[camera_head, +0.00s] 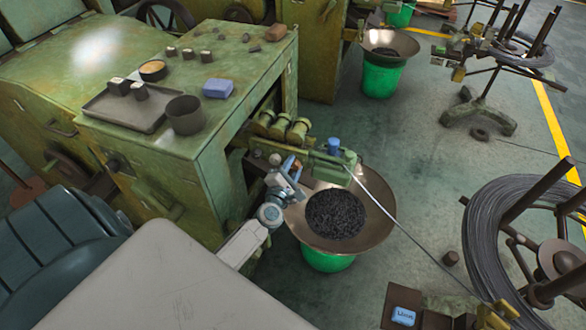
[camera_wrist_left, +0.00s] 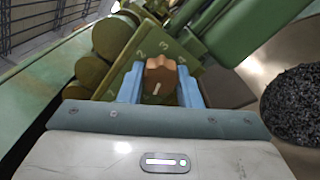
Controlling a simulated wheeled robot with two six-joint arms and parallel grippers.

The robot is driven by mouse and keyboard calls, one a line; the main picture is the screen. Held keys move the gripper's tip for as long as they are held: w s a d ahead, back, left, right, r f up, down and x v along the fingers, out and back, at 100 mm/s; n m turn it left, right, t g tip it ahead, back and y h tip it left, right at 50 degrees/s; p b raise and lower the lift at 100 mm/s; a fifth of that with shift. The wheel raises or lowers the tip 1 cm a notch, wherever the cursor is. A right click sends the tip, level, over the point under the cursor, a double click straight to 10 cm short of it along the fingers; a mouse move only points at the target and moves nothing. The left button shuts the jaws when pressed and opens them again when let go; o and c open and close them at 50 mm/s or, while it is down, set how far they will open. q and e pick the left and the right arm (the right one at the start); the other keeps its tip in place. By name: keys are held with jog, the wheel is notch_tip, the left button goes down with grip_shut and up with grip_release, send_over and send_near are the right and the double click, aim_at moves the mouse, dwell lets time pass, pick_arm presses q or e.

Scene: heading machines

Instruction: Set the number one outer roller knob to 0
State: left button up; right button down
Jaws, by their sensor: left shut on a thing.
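The outer roller knob (camera_wrist_left: 160,78) is brown-orange with a pale pointer mark on its near face. It sits on a green plate (camera_wrist_left: 122,80) with pale numerals around it; 2, 3 and 4 seem readable, and any 0 is hidden or out of sight. My left gripper (camera_wrist_left: 160,72) has its blue fingers on both sides of the knob and is shut on it. In the head view my left gripper (camera_head: 290,169) is at the green roller feed unit (camera_head: 328,165), where the knob is mostly hidden. My right gripper is not in view.
Rollers (camera_head: 282,125) stand just behind the plate. A metal pan with dark pieces (camera_head: 335,213) is right of the gripper above a green bucket (camera_head: 327,260). A wire (camera_head: 375,200) runs from the unit toward a coil stand (camera_head: 490,230). The machine cabinet (camera_head: 200,150) is left.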

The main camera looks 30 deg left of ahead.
pick_arm(q)
jog(key=shift+f+n, duration=0.15)
jog(key=shift+n, duration=0.45)
jog(key=shift+n+b, duration=0.3)
jog(key=shift+n, duration=0.2)
jog(key=o, duration=0.7)
jog(key=shift+s, duration=0.1)
jog(key=b+v, duration=0.1)
jog(key=v, duration=0.9)
jog(key=shift+s+b, duration=0.3)
jog(key=shift+s, duration=0.05)
